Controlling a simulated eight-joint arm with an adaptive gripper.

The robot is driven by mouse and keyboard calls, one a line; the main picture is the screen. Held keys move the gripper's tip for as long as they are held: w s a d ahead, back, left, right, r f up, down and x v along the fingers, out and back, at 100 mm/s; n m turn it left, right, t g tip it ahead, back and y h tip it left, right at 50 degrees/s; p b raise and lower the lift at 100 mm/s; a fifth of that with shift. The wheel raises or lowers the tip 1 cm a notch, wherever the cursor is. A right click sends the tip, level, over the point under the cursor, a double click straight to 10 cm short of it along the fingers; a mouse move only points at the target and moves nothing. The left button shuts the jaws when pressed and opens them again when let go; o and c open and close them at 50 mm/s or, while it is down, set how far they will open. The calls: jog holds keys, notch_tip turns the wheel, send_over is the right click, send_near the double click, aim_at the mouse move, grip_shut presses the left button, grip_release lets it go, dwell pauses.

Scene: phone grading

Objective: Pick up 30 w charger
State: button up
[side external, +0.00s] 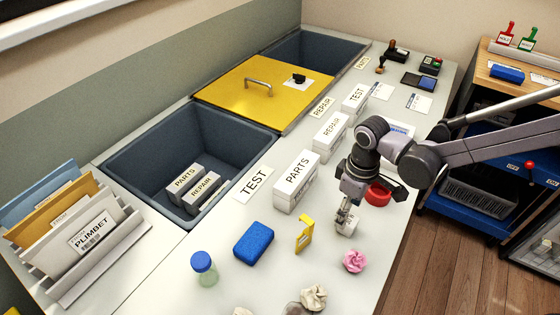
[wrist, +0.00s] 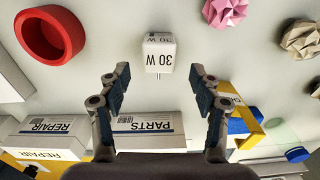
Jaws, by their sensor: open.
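The 30 W charger (wrist: 159,54) is a small white block with "30 W" printed on it and metal prongs toward my gripper. It lies on the white table, centred ahead of the fingers in the wrist view. My gripper (wrist: 159,92) is open, with one finger on each side and the charger just beyond the fingertips, not between them. In the side view my gripper (side external: 344,216) is low over the table, and the charger (side external: 347,226) is partly hidden behind it.
A red ring-shaped bowl (side external: 378,194), pink crumpled paper (side external: 355,261), a yellow item (side external: 305,235) and a PARTS box (side external: 295,183) surround the charger. A blue sponge (side external: 253,242) and a blue-capped jar (side external: 204,268) stand farther left. Sunken bins (side external: 140,150) lie behind.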

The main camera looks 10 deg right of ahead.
jog(key=shift+s+d+f, duration=0.1)
jog(key=shift+f, duration=2.6)
jog(key=c, duration=1.3)
